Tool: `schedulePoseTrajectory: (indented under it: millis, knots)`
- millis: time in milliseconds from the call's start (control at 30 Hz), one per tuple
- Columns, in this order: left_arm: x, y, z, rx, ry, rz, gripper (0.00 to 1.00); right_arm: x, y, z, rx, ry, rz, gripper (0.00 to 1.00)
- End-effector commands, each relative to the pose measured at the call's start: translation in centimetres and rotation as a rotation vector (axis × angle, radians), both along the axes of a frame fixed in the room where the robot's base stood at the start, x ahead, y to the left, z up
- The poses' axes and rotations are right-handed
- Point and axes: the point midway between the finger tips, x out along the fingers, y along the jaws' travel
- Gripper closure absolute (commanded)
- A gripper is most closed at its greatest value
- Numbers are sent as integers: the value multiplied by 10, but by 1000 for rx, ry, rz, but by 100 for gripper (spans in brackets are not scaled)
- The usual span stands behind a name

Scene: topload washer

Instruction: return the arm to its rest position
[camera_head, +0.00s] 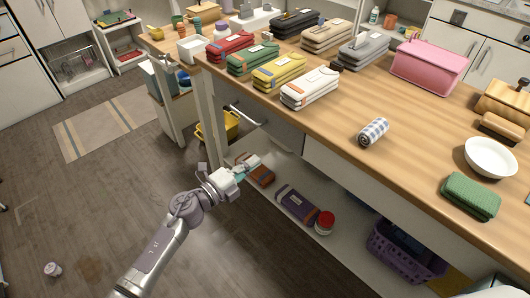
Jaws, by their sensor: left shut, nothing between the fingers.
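My left arm (185,212) reaches up from the bottom left over the floor. My left gripper (248,166) is shut and empty. In the picture it lies at the left end of the counter's lower shelf, over or in front of a brown folded item (262,170). I cannot tell whether the gripper touches the shelf or that item. My right gripper is not in view.
The wooden counter (330,119) carries several folded cloth bundles (310,87), a pink box (429,66) and a white bowl (490,158). The lower shelf holds a purple bundle (297,205), a red-lidded jar (324,222) and a purple basket (400,256). Floor (95,205) at left is mostly clear.

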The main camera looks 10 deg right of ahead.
Motion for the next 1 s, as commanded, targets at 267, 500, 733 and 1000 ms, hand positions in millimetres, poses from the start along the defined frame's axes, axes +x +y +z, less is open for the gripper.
schedulePoseTrajectory:
  millis: [267, 500, 733, 1000]
  knots:
    - [-7, 9, -1, 0, 1, 0, 100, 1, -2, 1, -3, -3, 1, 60]
    - [-4, 47, -66, -100, 242, 169, 100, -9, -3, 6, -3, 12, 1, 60]
    - [-49, 131, -209, -266, 707, 547, 100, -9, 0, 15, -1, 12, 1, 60]
    - [-179, 211, -350, -379, 1165, 975, 100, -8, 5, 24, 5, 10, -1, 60]
